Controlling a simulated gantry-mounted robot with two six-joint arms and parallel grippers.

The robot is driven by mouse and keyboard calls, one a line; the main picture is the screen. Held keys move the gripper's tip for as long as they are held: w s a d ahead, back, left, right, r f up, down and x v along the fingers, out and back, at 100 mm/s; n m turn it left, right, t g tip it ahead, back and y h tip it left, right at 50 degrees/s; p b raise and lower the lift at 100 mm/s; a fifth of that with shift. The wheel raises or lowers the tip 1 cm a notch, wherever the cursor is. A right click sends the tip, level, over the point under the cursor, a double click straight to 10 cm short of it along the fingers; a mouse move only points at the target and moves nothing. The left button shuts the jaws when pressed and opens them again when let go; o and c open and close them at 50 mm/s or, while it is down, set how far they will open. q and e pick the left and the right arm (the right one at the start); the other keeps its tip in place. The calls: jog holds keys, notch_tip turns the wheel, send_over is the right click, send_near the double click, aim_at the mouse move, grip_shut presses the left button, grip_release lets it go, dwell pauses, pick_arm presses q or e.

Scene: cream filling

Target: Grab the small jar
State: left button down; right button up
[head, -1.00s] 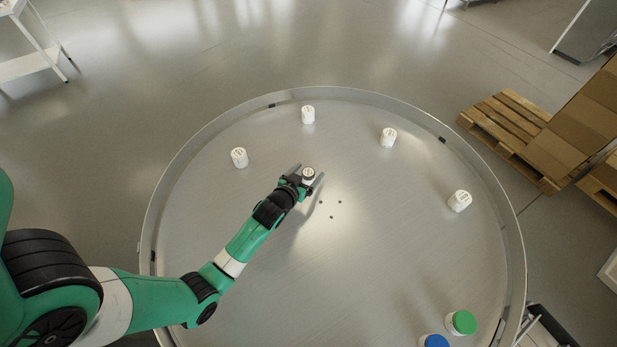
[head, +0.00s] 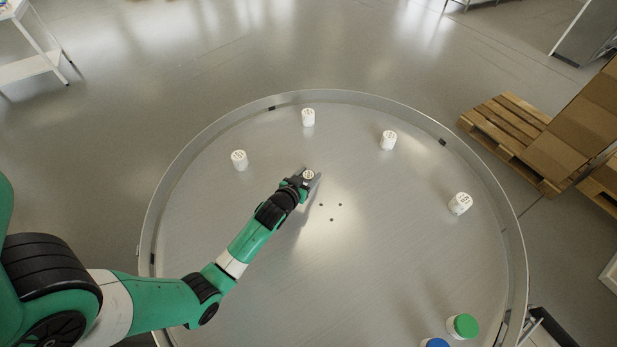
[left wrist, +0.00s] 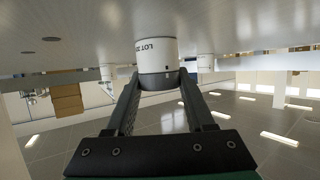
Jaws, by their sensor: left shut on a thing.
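A small white jar (head: 309,175) stands near the middle of the round metal table. My left gripper (head: 306,180) is shut on it, with one finger on each side. In the left wrist view the picture is upside down, and the white jar (left wrist: 157,58) with "LOT" print sits between the two dark fingertips (left wrist: 158,80). The jar's base still appears to touch the table surface there. My right gripper is not in view.
The round table (head: 250,240) has a raised rim. Several other white jars stand apart toward its far side, such as one (head: 239,159) at left and one (head: 460,203) at right. A green-lidded jar (head: 463,326) and a blue-lidded jar (head: 435,343) stand at the near right.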

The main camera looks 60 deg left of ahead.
aim_at(309, 176)
pick_arm(q)
jog(key=shift+r, duration=0.45)
jog(key=r, duration=0.1)
jog(key=r+p, duration=0.1)
jog(key=r, duration=0.1)
jog(key=shift+s+d+r+p, duration=0.1)
jog(key=shift+d+r+p, duration=0.1)
jog(key=shift+p, duration=0.1)
jog(key=s+d+r+p, duration=0.4)
jog(key=d+r, duration=0.4)
jog(key=d, duration=0.4)
jog(key=shift+s+d+r, duration=0.2)
jog(key=shift+s+r, duration=0.15)
jog(key=shift+s, duration=0.5)
